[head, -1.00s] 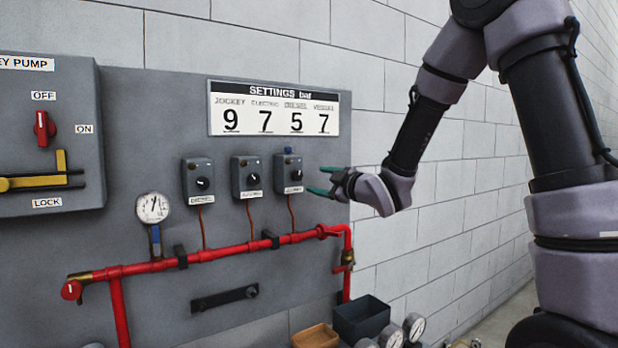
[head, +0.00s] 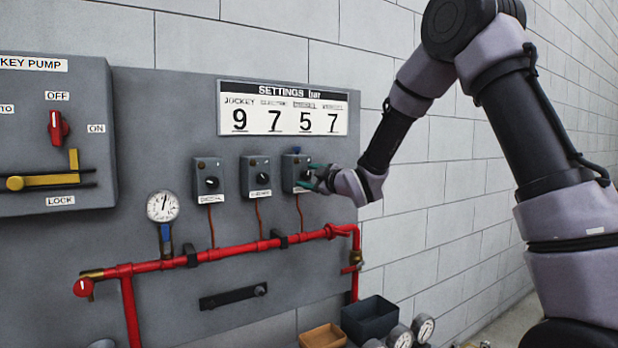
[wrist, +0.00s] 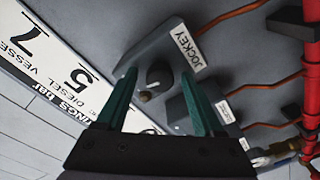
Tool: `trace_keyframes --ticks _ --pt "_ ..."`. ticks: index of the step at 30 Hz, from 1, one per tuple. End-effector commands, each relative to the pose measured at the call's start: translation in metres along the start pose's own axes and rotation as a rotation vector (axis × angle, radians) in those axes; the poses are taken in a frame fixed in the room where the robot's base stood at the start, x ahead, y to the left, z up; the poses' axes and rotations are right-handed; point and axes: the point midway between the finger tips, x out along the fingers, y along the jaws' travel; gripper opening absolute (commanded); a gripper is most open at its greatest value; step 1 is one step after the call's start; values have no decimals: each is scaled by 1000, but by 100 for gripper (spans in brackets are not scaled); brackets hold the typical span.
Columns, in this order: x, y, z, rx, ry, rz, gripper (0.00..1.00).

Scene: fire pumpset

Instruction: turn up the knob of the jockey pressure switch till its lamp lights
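The jockey pressure switch (head: 291,174) is the rightmost of three grey boxes on the panel in the head view. In the wrist view its JOCKEY label (wrist: 187,46) is readable beside its dark round knob (wrist: 159,74). A small dull brownish dot (wrist: 145,96), perhaps the lamp, sits by the knob and shows no glow. My gripper (head: 311,180) is at the front of this box. In the wrist view my gripper (wrist: 159,80) is open, its green fingers on either side of the knob. I cannot tell whether they touch it.
Two similar switches, the electric (head: 256,177) and the diesel (head: 208,180), stand to the left. A settings sign (head: 283,108) above reads jockey 9. A red pipe (head: 215,251) and a gauge (head: 163,206) are below. Bins (head: 369,322) stand at the bottom.

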Motion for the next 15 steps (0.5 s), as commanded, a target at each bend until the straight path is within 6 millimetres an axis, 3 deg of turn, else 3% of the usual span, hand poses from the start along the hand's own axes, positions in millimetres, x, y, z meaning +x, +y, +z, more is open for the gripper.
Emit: trace_keyframes --ticks 1,5,10,15 --pt "0 0 0 0 0 0 48" --pt "0 0 0 0 0 0 0" --pt "0 0 1 28 0 1 0" --pt "0 0 1 220 6 10 0"
